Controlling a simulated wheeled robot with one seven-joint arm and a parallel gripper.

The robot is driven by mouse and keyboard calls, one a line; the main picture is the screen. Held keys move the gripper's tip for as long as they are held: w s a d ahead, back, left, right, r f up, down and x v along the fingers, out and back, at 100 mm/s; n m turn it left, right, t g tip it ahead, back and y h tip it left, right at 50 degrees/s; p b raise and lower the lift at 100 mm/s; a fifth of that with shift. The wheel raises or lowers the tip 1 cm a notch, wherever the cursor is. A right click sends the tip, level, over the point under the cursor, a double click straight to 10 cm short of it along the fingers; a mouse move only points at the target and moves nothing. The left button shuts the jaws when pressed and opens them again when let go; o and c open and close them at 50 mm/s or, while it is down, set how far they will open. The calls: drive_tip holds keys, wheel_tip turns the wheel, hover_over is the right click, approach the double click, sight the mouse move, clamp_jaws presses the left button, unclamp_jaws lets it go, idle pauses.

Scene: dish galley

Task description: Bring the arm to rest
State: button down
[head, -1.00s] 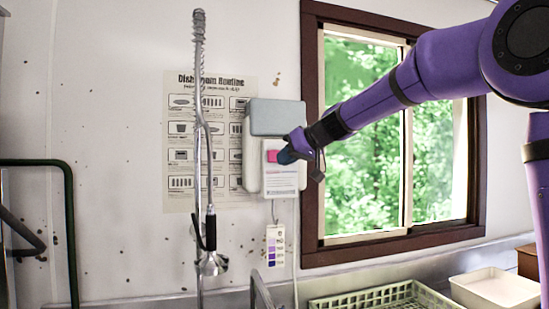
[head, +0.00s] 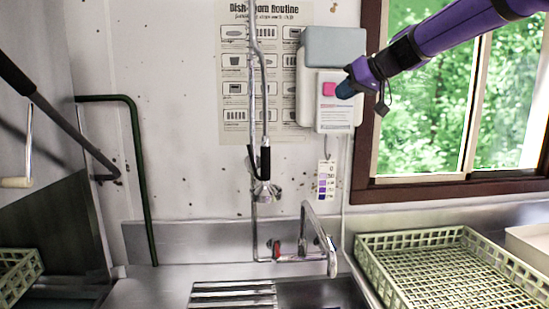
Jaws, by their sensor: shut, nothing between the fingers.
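My purple arm reaches in from the upper right of the head view, across the window. My gripper (head: 346,89) is at its dark end, in front of the white and grey wall dispenser (head: 332,118) with a pink patch. The gripper is shut and I see nothing held in it. Whether its tip touches the dispenser I cannot tell from this view.
A spray hose with tap (head: 262,170) hangs left of the dispenser, over a sink (head: 318,292). A green rack (head: 392,275) stands at the right, a white tub (head: 530,243) beyond it. A green rail (head: 137,165) and black lever (head: 50,112) are at the left.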

drive_tip(key=s+d+f+m+g+h, duration=0.1)
drive_tip(key=s+f, duration=0.5)
drive_tip(key=s, duration=0.6)
drive_tip(key=s+d+f+m+g+h, duration=0.1)
drive_tip(key=s+d+f+m+h, duration=0.1)
drive_tip(key=s+f, duration=0.5)
drive_tip(key=s+d+f+m+g+h, duration=0.1)
drive_tip(key=s+f, duration=0.5)
drive_tip(key=s, duration=1.3)
drive_tip(key=d+g+h, duration=0.1)
drive_tip(key=d+h, duration=0.1)
drive_tip(key=h, duration=0.1)
drive_tip(key=shift+d+f+m, duration=0.15)
drive_tip(key=shift+f+m, duration=0.15)
drive_tip(key=shift+m, duration=0.1)
